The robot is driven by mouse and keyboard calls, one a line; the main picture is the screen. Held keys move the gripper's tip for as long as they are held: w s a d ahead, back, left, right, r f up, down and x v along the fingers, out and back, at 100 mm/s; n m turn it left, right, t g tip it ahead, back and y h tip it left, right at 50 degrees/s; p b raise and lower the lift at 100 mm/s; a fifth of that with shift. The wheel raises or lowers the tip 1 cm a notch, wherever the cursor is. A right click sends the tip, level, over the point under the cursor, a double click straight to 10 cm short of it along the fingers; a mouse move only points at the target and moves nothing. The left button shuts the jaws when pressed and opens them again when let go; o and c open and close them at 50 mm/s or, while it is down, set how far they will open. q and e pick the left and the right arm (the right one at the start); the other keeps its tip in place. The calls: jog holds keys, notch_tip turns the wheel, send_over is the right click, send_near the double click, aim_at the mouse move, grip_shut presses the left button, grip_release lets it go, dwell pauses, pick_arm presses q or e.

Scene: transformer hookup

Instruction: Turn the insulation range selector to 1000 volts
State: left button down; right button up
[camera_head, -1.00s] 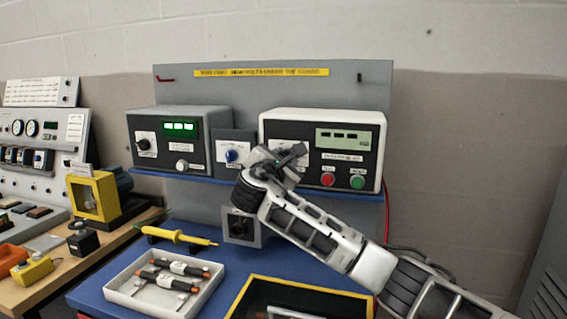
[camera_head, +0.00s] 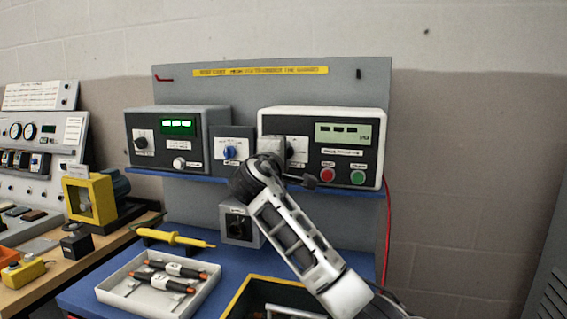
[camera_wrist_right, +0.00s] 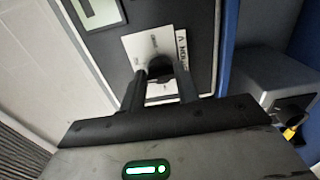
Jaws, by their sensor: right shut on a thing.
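The insulation tester (camera_head: 349,168) is the white-framed box on the right of the shelf, with a grey display and red and green buttons. Its range selector is mostly hidden by my right gripper (camera_head: 289,152) in the head view. In the right wrist view the selector (camera_wrist_right: 160,68) is a dark knob on a white plate (camera_wrist_right: 135,50). My right gripper (camera_wrist_right: 160,85) has its two black fingers on either side of the knob, shut on it. The plate's markings are too small to read. My left gripper is not in view.
A blue selector (camera_head: 229,152) on a small grey box and another instrument (camera_head: 190,147) with a green display stand to the left. Below are a white tray (camera_head: 105,289) with orange-tipped tools, a yellow probe (camera_head: 175,237) and a yellow-edged bin (camera_head: 238,296).

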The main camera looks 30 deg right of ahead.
pick_arm(q)
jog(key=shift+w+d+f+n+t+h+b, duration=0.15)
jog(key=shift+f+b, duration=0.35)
jog(key=shift+b, duration=0.85)
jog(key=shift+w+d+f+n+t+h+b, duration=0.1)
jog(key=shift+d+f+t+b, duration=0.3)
jog(key=shift+b, duration=0.95)
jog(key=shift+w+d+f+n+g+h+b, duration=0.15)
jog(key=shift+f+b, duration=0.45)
jog(key=shift+b, duration=0.75)
pick_arm(e)
jog(key=shift+w+a+f+m, duration=0.1)
jog(key=shift+f+m, duration=0.05)
jog(key=shift+m, duration=2.85)
jog(key=shift+f+m, duration=0.15)
jog(key=shift+m, duration=2.85)
jog(key=shift+w+a+f+m, duration=0.1)
jog(key=shift+f+m, duration=0.05)
jog(key=shift+m, duration=2.85)
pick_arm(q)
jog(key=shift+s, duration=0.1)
pick_arm(e)
jog(key=o, duration=0.7)
jog(key=shift+o, duration=1.3)
jog(key=shift+r, duration=0.15)
jog(key=shift+s, duration=0.1)
